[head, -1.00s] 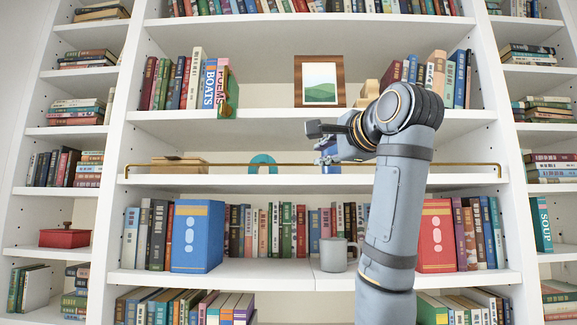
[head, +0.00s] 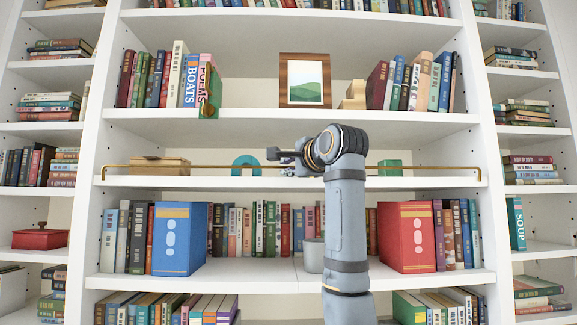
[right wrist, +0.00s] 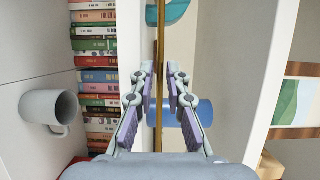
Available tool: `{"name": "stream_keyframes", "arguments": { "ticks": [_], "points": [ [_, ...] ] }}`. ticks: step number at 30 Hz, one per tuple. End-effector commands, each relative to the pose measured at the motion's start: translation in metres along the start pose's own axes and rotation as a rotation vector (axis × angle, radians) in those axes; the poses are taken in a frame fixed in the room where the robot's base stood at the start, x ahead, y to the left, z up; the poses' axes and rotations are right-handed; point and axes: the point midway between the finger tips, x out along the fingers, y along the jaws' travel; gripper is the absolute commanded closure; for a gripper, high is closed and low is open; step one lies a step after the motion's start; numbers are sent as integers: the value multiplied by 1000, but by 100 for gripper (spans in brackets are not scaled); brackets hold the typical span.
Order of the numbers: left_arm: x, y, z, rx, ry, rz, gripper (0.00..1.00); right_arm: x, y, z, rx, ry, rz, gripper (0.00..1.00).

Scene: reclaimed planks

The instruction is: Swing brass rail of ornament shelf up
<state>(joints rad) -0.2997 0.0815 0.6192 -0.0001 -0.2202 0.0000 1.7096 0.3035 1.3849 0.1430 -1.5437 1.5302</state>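The brass rail (head: 220,167) runs along the front of the ornament shelf (head: 230,183), a little above the board's edge, with a bend at each end. My right gripper (head: 279,155) is in front of the rail near its middle, pointing left in the head view. In the right wrist view the rail (right wrist: 160,25) runs upright in the picture between the two fingers of my right gripper (right wrist: 159,70). The fingers are apart, and a gap shows beside the rail, so the gripper looks open. Touch cannot be told. My left gripper is out of view.
Behind the rail are a wooden box (head: 160,166), a teal arch (head: 246,162), a green box (head: 390,167) and a blue object (right wrist: 203,112). A picture frame (head: 305,80) stands above. A grey mug (head: 313,255) and books are below.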

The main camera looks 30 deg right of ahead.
Motion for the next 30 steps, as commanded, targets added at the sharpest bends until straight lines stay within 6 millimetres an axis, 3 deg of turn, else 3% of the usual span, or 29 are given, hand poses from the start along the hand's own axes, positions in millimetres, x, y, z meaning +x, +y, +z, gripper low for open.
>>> {"name": "stream_keyframes", "arguments": {
  "ticks": [9, 21, 30],
  "points": [
    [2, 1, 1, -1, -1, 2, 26, 0, 1, 0, -2, 0, -4, 100],
    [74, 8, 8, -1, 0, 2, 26, -9, 22, 3, -131, 2, -316, 100],
    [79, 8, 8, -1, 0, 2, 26, -12, 16, 5, -167, 1, -400, 100]
  ]
}}
